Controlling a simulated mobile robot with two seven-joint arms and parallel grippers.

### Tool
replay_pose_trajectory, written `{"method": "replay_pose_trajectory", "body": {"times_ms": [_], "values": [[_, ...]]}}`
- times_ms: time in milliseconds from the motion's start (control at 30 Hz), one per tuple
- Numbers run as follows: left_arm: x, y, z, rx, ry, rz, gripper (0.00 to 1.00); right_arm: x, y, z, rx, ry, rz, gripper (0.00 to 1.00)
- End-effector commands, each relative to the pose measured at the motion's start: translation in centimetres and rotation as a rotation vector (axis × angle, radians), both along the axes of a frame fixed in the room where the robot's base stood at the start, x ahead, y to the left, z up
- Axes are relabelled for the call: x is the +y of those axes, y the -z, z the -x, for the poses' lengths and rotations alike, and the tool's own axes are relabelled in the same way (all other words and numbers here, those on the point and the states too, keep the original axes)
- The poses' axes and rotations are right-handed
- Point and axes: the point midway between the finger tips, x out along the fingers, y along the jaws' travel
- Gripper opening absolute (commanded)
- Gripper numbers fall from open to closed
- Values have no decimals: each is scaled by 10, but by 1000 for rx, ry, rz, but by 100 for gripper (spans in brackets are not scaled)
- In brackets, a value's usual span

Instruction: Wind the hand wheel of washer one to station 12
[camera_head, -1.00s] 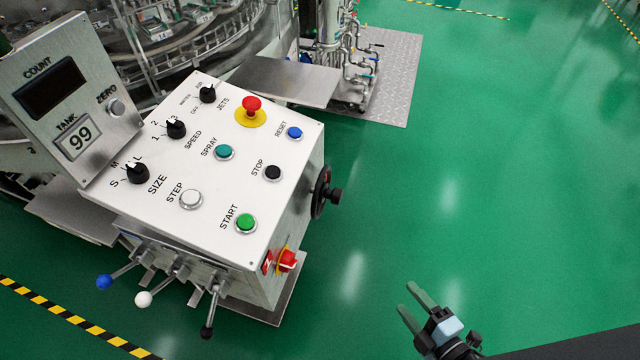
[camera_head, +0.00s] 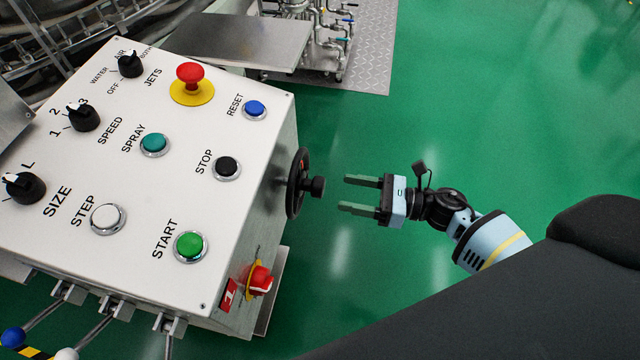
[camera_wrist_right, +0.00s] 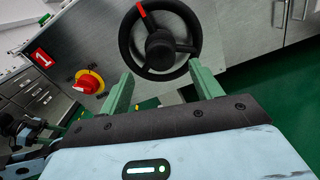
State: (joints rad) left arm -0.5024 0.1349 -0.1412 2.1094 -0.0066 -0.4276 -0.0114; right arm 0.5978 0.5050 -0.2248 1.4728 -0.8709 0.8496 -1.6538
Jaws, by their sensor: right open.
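The black hand wheel (camera_head: 297,183) sits on the right side of the white control console, its dark knob (camera_head: 318,187) pointing toward my right gripper. In the right wrist view the hand wheel (camera_wrist_right: 160,40) shows face-on, with a red mark (camera_wrist_right: 141,10) at its upper left rim. A red plate marked 1 (camera_head: 228,295) is on the same side panel. My right gripper (camera_head: 361,195) is open and empty, a short gap to the right of the knob, fingers pointing at it. In the wrist view its fingers (camera_wrist_right: 160,90) lie below the wheel. My left gripper is not in view.
A red-and-yellow rotary switch (camera_head: 258,280) is on the side panel below the wheel. The console top (camera_head: 130,185) carries several buttons and selector knobs. Levers (camera_head: 85,335) stick out at the front left.

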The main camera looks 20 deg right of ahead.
Motion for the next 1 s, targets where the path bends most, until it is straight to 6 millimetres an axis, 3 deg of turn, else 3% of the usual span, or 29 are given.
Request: {"method": "replay_pose_trajectory", "body": {"times_ms": [433, 867, 1000], "values": [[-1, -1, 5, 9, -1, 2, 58, 51, -1, -34, 2, 2, -4, 64], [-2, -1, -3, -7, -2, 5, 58, 59, 0, -39, 2, 1, -2, 64], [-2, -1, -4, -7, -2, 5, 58, 59, 0, -39, 2, 1, -2, 46]]}}
